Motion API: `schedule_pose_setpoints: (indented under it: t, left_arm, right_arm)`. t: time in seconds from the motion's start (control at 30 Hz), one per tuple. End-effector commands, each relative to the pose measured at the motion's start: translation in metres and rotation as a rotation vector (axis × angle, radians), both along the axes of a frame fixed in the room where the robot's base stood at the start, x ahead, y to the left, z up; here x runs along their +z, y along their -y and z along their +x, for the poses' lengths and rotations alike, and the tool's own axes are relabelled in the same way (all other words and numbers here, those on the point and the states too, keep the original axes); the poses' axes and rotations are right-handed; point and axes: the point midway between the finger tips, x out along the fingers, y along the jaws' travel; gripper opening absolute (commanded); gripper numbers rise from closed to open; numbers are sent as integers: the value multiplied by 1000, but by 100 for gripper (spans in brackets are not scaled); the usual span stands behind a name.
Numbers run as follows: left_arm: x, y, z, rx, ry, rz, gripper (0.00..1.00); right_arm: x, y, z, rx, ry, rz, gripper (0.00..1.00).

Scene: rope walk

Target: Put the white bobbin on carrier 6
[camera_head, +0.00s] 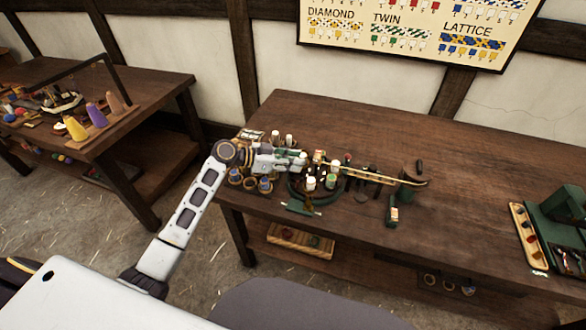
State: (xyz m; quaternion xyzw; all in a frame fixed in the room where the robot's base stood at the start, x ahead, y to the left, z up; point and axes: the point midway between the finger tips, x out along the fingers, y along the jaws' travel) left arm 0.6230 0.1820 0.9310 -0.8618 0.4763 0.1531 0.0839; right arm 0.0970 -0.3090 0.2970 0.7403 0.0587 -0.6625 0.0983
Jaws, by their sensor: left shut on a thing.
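My left gripper (298,160) reaches in from the left over a round dark green braiding stand (296,195) on the wooden table. It is shut on a small pale thing at its fingertips, which looks like the white bobbin, but the fingers hide most of it. Other bobbins with white tops stand upright on the stand, one in front (311,184) and one to its right (331,182). The carrier numbers are too small to read, so I cannot tell which is carrier 6. My right gripper is not in view.
Two white-topped bobbins (289,139) stand behind the gripper. Cups with blue contents (265,185) stand left of the stand. A pattern chart (410,30) hangs behind.

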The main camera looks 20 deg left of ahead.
Motion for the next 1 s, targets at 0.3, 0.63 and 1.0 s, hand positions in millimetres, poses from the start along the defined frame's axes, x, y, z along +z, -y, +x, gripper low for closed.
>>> schedule_pose_setpoints:
  t: [0.3,0.63,1.0]
  left_arm:
    - [-30,0,0,2,-2,-1,9]
    - [-36,0,0,0,-1,0,9]
    - [-38,0,0,0,-1,0,34]
  right_arm:
    - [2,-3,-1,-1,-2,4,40]
    - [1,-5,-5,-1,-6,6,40]
    - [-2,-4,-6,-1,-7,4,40]
